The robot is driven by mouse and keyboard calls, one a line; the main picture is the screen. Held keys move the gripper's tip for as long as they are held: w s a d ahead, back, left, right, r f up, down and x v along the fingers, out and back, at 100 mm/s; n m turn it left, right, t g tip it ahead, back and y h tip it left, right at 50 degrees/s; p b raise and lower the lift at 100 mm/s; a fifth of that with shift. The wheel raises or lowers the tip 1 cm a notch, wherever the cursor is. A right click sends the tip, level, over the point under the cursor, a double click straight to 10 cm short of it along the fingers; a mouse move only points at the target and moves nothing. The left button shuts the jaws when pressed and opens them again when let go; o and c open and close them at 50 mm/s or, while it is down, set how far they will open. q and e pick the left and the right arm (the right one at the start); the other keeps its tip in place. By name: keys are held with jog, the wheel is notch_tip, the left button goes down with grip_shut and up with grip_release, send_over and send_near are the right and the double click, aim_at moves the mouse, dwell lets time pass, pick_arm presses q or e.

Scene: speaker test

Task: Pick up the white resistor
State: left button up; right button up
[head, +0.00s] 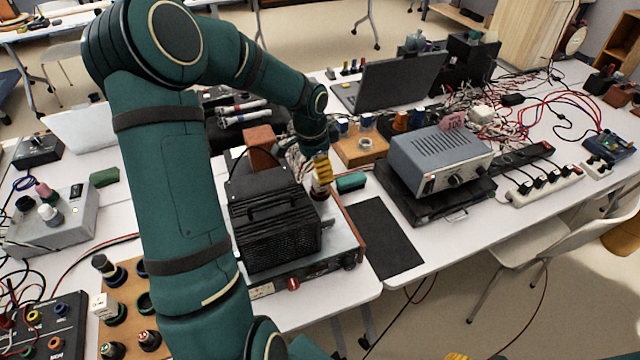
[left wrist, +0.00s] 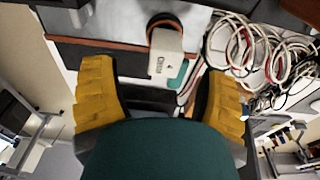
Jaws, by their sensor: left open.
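The white resistor (left wrist: 166,58) is a small white block with a printed label, seen in the left wrist view beyond and between my open fingers. A dark round part with an orange ring adjoins its far end. My left gripper (left wrist: 172,100) is open, with one yellow finger on each side and nothing visibly held. In the head view my left gripper (head: 322,170) points down over the back right part of the instrument beside the black vented box, and mostly hides the resistor. Only yellow tips of my right gripper (head: 477,356) show at the bottom edge.
The black vented box (head: 275,225) stands close left of my left gripper. A green block (head: 351,182) lies just right of it. A grey power unit (head: 440,158), a laptop (head: 395,82) and tangled cables crowd the right table. A black mat (head: 382,238) is bare.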

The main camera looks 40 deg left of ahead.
pick_arm(q)
jog(key=f+b, duration=0.1)
jog(key=f, duration=0.1)
jog(key=w+f, duration=0.1)
jog(key=f, duration=0.2)
jog(key=shift+w+f+b, duration=0.1)
jog(key=shift+f+b, duration=0.2)
jog(key=shift+b, duration=0.05)
jog(key=shift+r, duration=0.1)
grip_shut()
